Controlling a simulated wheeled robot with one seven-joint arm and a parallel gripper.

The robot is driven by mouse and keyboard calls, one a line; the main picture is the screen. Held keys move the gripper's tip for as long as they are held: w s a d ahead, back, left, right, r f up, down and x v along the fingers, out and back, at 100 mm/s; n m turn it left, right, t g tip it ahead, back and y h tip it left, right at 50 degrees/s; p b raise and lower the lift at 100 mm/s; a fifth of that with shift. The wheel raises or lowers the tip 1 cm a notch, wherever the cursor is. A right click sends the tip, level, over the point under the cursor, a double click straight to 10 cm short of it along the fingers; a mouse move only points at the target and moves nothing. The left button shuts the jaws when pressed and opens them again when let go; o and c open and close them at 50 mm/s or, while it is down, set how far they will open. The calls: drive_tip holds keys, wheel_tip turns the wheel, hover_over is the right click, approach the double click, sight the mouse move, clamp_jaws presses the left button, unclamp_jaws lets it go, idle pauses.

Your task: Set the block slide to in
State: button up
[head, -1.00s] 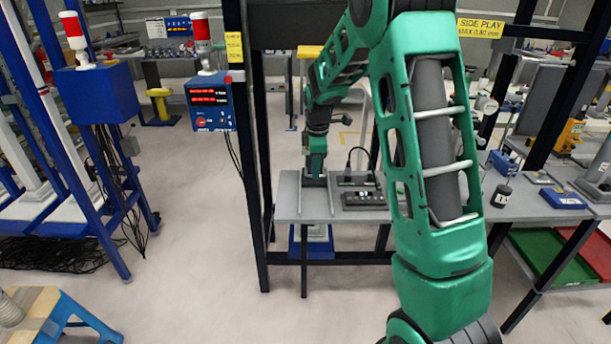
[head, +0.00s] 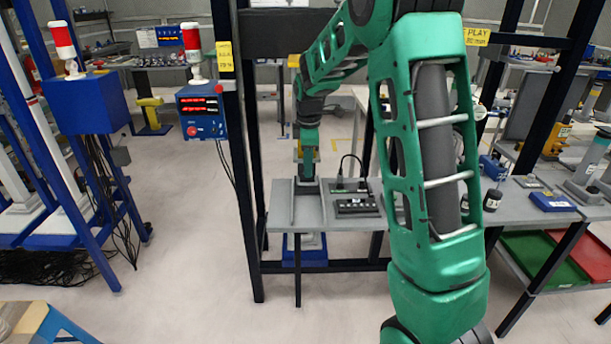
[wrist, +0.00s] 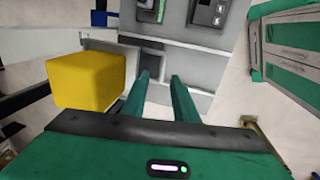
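My gripper (head: 307,183) is low over the left part of a small grey table (head: 281,212) in the head view. In the wrist view my gripper (wrist: 160,76) shows two green fingers set apart, with a grey surface visible between them. No object is clearly held. I cannot tell for sure which part is the block slide; a thin rail (head: 323,208) runs along the table right of my gripper. A yellow block-like thing (wrist: 87,80) is left of the fingers in the wrist view, apart from them. My gripper hides what lies under it in the head view.
A dark box with buttons (head: 357,207) and a cabled unit (head: 345,187) stand right of my gripper. A dark post (head: 240,170) rises left of the table. A blue display box (head: 202,112) hangs beside it. Another bench (head: 535,225) is at the right.

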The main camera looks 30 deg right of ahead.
drive_tip(key=r, duration=0.5)
drive_tip(key=shift+s+a+r, duration=0.25)
drive_tip(key=shift+s+r, duration=0.05)
drive_tip(key=shift+s, duration=0.1)
drive_tip(key=shift+s, duration=0.15)
drive_tip(key=s+f+m+g+y, duration=0.1)
drive_tip(key=s+m, duration=1.8)
drive_tip(key=s, duration=2.1)
drive_tip(key=shift+s+f+g, duration=0.15)
drive_tip(key=shift+f+g, duration=0.25)
drive_tip(key=shift+f, duration=0.3)
drive_tip(key=shift+w+f, duration=0.25)
drive_tip(key=shift+w, duration=0.35)
